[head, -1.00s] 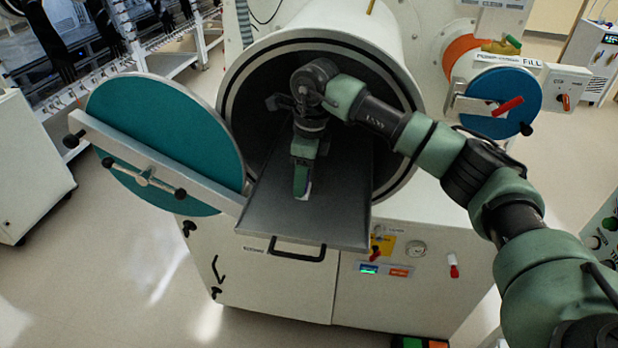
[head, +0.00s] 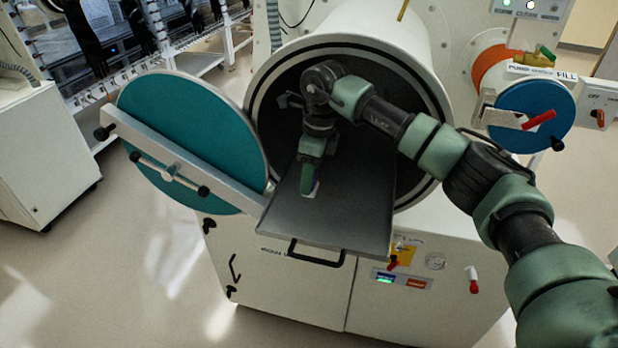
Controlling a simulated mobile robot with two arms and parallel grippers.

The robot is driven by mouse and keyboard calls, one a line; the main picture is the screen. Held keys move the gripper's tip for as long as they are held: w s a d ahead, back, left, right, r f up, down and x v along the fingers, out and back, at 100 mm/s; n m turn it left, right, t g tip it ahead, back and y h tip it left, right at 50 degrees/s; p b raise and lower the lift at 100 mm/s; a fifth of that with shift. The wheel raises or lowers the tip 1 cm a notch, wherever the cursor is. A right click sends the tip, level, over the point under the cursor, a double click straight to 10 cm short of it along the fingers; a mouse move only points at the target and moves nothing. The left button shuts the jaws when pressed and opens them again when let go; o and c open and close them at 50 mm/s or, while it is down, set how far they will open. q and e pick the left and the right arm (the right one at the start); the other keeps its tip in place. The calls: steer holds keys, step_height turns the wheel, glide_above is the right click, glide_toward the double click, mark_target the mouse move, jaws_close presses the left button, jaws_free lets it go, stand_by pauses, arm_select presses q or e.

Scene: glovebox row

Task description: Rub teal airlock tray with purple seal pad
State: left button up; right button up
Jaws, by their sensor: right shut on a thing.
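The teal airlock's door (head: 190,128), a round teal disc with a grey bar, stands swung open to the left. Its grey tray (head: 350,225) extends out of the round chamber mouth, with a black handle in front. My right gripper (head: 311,188) points down at the left part of the tray, with its fingertips at or just above the surface; contact cannot be made out. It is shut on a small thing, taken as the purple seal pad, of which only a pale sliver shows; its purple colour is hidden. My left gripper is out of view.
A smaller airlock with a blue door (head: 530,115) and red handle is at the right. A control panel (head: 402,280) and gauge are on the cabinet below the tray. A white cabinet (head: 40,150) stands at the left. The floor between is clear.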

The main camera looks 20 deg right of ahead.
steer(key=shift+s+d+f, duration=0.1)
steer(key=shift+s+d, duration=0.6)
steer(key=shift+d, duration=0.3)
steer(key=shift+s+d+f, duration=0.1)
steer(key=shift+s+d, duration=0.55)
steer(key=shift+d, duration=0.35)
steer(key=shift+s+d+r+b, duration=0.15)
steer(key=shift+s+d, duration=0.5)
steer(key=shift+d, duration=0.35)
steer(key=shift+s+d+r+b, duration=0.1)
steer(key=shift+s+d+b, duration=0.1)
steer(key=shift+s+d, duration=0.65)
steer(key=shift+s+d+r+b, duration=0.15)
steer(key=shift+s+d, duration=0.35)
steer(key=shift+d, duration=0.65)
steer(key=shift+f, duration=0.1)
step_height(320, 180, up, 6)
steer(key=p, duration=0.4)
steer(key=shift+r, duration=0.2)
steer(key=shift+r+p, duration=1.05)
steer(key=shift+r, duration=0.4)
steer(key=shift+a, duration=0.1)
